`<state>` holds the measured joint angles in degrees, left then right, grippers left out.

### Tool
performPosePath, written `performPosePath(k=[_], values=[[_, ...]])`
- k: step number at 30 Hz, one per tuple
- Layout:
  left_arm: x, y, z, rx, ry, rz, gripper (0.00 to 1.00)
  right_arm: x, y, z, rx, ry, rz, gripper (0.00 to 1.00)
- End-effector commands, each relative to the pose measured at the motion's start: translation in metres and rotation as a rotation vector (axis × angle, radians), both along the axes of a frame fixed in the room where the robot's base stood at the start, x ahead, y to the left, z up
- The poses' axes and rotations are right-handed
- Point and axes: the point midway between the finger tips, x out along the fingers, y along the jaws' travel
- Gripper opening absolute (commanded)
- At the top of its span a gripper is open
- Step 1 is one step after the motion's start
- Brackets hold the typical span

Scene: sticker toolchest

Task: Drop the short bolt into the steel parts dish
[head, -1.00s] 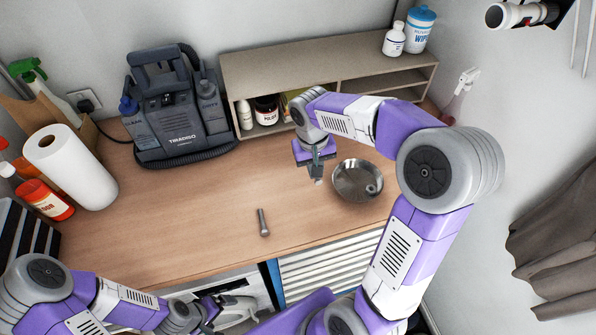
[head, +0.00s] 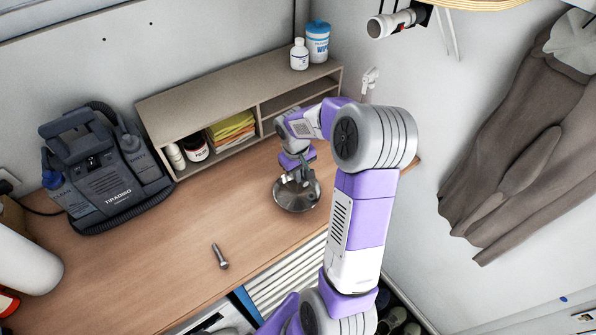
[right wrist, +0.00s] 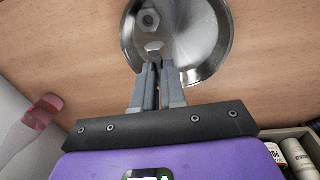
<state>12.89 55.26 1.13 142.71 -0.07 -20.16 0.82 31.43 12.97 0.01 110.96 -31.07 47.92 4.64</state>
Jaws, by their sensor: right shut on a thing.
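The steel parts dish (head: 292,202) is a round shiny bowl on the wooden worktop. It also shows in the right wrist view (right wrist: 208,45). My right gripper (head: 304,178) is over the dish, with its fingertips (right wrist: 159,68) pointing into it. It is shut on what appears to be the short bolt, whose hexagonal head (right wrist: 153,46) shows just beyond the fingertips. The bolt's shank is mostly hidden between the fingers. A nut-like metal piece (right wrist: 148,20) lies in the dish. My left gripper is out of view.
A longer bolt (head: 220,257) lies on the worktop (head: 160,265), left of the dish. A beige shelf unit (head: 195,115) stands behind, holding bottles and yellow cloths (head: 231,130). A dark machine (head: 105,170) stands at left. The worktop between them is clear.

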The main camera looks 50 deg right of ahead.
Motion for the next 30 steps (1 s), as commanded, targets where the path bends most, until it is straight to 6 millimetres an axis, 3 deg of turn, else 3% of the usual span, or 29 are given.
performPosePath(k=[1,6,17,18,23,30], values=[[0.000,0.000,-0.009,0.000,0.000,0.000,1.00,0.000,0.000,-0.011,0.000,0.001,0.000,0.00],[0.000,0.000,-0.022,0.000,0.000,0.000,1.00,0.000,0.000,-0.029,0.000,0.001,-0.001,0.00],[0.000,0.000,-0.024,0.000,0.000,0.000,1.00,0.000,0.000,-0.032,0.000,0.000,-0.001,0.00],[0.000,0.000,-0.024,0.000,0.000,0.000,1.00,0.000,0.000,-0.032,0.000,0.000,-0.001,0.17],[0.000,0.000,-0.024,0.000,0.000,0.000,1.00,0.000,0.000,-0.032,0.000,0.000,-0.001,0.40],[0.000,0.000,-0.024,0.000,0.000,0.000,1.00,0.000,0.000,-0.032,0.000,0.000,-0.001,0.40]])
